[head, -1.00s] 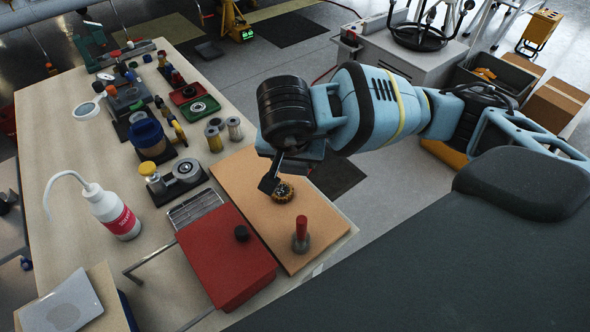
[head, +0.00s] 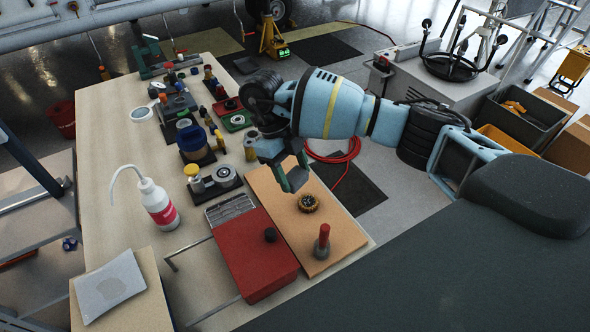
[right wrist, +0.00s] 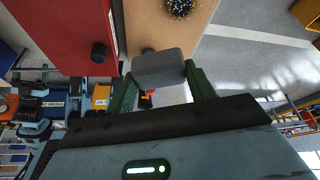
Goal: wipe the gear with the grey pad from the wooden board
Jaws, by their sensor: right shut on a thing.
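The gear (head: 308,203), a small dark disc with a brass-coloured toothed rim, lies on the wooden board (head: 337,219). It also shows at the top of the right wrist view (right wrist: 181,8). My right gripper (head: 291,178) is just behind and left of the gear in the head view. It is shut on the grey pad (right wrist: 160,68), a rounded block held between the fingertips. The pad appears apart from the gear. The pad is small and dark in the head view. My left gripper is not in view.
A red-handled tool (head: 322,242) stands upright on the board's near end. A red box (head: 255,262) with a black knob lies left of the board. A white squeeze bottle (head: 158,204) and several parts stand further left and behind on the table (head: 110,160).

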